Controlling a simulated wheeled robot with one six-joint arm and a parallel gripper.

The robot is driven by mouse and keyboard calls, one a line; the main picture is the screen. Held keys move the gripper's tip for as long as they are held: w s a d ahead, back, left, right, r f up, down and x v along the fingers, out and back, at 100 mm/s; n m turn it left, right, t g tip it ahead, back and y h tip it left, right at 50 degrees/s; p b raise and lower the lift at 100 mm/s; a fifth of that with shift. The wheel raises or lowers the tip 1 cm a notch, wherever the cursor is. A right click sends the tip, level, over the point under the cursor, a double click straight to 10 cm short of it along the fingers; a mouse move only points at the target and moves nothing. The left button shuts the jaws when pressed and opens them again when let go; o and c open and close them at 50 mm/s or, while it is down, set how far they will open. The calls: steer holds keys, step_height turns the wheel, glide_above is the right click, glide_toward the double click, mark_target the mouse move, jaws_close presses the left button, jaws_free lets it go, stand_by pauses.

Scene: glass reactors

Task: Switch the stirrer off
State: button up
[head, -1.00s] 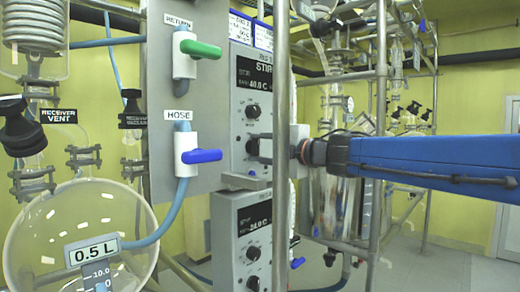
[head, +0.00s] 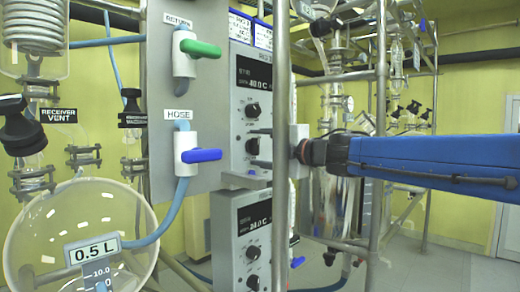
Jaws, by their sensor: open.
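The upper grey control unit (head: 240,75) has a dark display (head: 254,73) reading about 40.0 C, with two black knobs below it. The upper knob (head: 253,110) is clear of my gripper. The lower knob (head: 252,146) sits between the tips of my gripper (head: 260,147). My gripper reaches in from the right with its fingers spread, one above and one below that knob. The fingers look apart from it, though the exact gap is hard to tell. A metal post hides part of the gripper.
A second control unit (head: 240,235) stands below. A vertical metal post (head: 281,220) stands close by the gripper. Left are a panel with a green valve handle (head: 200,48), a blue valve handle (head: 202,155) and a round glass flask (head: 35,225). A glass reactor frame stands behind.

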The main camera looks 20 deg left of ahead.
steer(key=v, duration=1.7)
steer(key=shift+d, duration=0.2)
steer(key=shift+s, duration=0.1)
